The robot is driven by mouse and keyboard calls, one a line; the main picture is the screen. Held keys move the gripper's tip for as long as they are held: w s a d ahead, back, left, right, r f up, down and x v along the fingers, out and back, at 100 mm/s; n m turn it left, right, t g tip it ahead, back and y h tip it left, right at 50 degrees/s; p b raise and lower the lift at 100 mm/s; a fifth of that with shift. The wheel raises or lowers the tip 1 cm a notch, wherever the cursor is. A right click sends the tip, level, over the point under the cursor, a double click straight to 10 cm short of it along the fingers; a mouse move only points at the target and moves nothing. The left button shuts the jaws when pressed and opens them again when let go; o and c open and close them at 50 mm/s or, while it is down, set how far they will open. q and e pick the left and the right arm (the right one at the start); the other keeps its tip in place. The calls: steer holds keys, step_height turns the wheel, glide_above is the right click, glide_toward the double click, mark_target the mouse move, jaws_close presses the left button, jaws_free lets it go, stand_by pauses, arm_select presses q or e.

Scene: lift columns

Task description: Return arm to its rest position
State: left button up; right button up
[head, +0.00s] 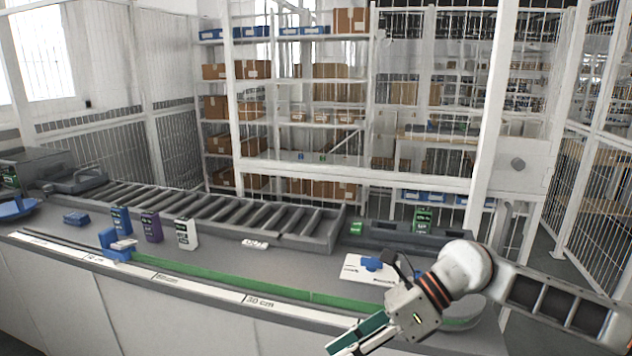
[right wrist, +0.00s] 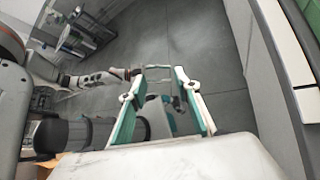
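My right arm comes in from the right in the head view. Its gripper (head: 358,338) points down and left, in front of the bench's near edge. In the right wrist view its two green-padded fingers (right wrist: 157,95) stand apart with nothing seen held between them. My left arm does not show in the head view. What looks like its wrist with an orange ring and its gripper (right wrist: 158,74) shows above the floor in the right wrist view, partly behind the right fingers. Its finger state is unclear.
The bench (head: 215,265) holds a roller conveyor (head: 200,207), a blue box (head: 121,220), a purple box (head: 152,227), a white box (head: 187,234) and a white card (head: 368,269) near my right wrist. Shelving and mesh fencing stand behind. Open grey floor (right wrist: 205,45) lies below the right gripper.

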steer(key=s+a+r+m+t+y, duration=0.2)
steer(key=s+a+r+m+y, duration=0.15)
steer(key=a+m+y, duration=0.55)
steer(key=w+d+f+m+t+h, duration=0.3)
steer(key=d+f+m+t+h, duration=0.4)
steer(key=m, duration=0.6)
steer(key=w+d+f+m+t+h, duration=0.3)
steer(key=d+f+m+t, duration=0.3)
steer(key=f+m+t, duration=0.5)
steer(key=s+d+f+m+g+h, duration=0.3)
steer(key=s+d+f+m, duration=0.3)
steer(key=f, duration=0.4)
steer(key=s+d+f+m+g+h, duration=0.4)
steer(key=s+d+f+m, duration=0.2)
steer(key=s+f, duration=0.3)
steer(key=shift+s+f+m, duration=0.3)
steer(key=shift+f+m, duration=0.1)
steer(key=shift+f, duration=0.05)
